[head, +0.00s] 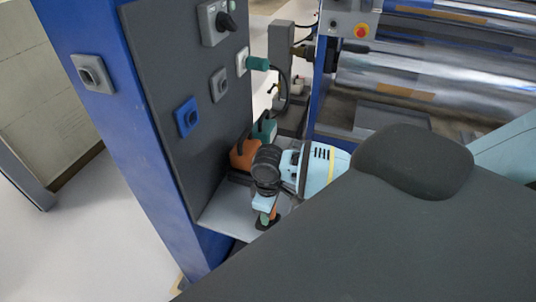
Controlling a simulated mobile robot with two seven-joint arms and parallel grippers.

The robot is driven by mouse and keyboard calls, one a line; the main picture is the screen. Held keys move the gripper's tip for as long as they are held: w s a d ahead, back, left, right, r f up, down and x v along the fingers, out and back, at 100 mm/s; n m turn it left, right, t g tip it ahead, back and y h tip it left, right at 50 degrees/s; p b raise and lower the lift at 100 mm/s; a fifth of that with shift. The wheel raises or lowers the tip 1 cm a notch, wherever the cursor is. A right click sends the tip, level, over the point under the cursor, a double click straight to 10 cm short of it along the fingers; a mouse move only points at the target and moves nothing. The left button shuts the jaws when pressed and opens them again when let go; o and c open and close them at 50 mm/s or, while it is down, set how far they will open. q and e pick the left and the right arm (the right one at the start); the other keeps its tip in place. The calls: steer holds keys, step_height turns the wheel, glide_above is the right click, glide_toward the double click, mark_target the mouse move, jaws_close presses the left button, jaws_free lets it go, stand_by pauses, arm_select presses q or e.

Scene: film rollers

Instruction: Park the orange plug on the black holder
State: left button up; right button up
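My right gripper (267,205) points down over the grey shelf at the foot of the dark panel. A small orange piece, which looks like the orange plug (274,214), shows right at its fingertips. Directly below is a small black base, which looks like the black holder (266,225), on the shelf. The plug and holder overlap in this view, so I cannot tell whether the plug is seated or just above. The fingers are too small and covered to show whether they grip the plug. My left gripper is not in view.
A larger orange body (243,156) and a teal body (263,130) stand behind my wrist against the panel. A teal plug (258,63) with a black cable sits in a panel socket. A blue socket (186,117) is lower left. Metal rollers (400,75) lie at the back right.

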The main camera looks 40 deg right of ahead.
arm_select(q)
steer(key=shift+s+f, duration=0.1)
arm_select(e)
steer(key=shift+f, duration=0.35)
steer(key=o, duration=1.4)
steer(key=shift+r, duration=0.1)
step_height(320, 180, up, 7)
steer(key=shift+f, duration=0.1)
steer(key=shift+r, duration=0.45)
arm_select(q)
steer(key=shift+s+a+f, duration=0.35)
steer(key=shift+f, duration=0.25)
arm_select(e)
steer(key=shift+s, duration=0.1)
